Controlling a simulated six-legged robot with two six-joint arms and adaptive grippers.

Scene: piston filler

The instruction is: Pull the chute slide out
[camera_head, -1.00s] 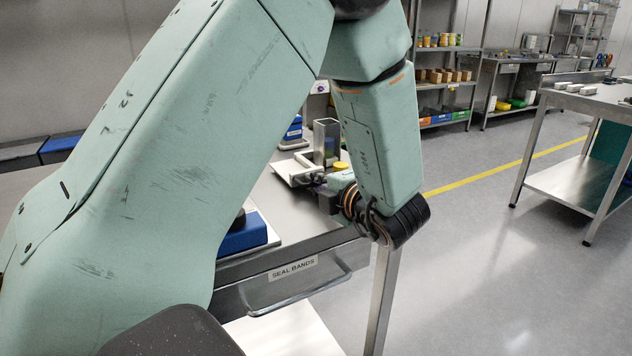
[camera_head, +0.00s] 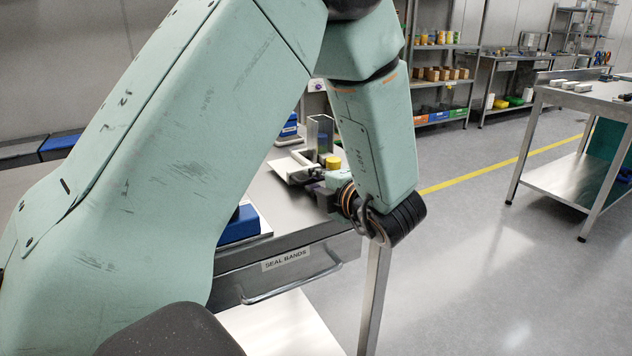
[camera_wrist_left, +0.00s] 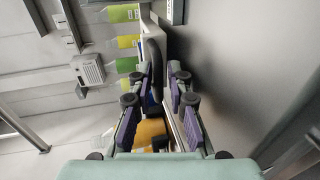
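A clear-fronted upright metal chute (camera_head: 319,135) stands on the steel table, with a pale, low tray-like slide (camera_head: 282,168) at its foot. My left gripper (camera_head: 306,174) is low beside the slide at the table's right end, small and partly hidden by its own wrist. In the left wrist view, the gripper's purple-padded fingers (camera_wrist_left: 155,92) are apart. A dark curved part (camera_wrist_left: 155,68) and a pale panel edge show between or just beyond them. I cannot tell whether they touch. A yellow cap (camera_head: 333,161) sits by the gripper. My right gripper is not in view.
A drawer labelled SEAL BANDS (camera_head: 285,262) with a bar handle is under the table's front edge. A blue-based object (camera_head: 240,226) stands partly behind my arm. Another table (camera_head: 580,100) stands at the right. The floor between is clear.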

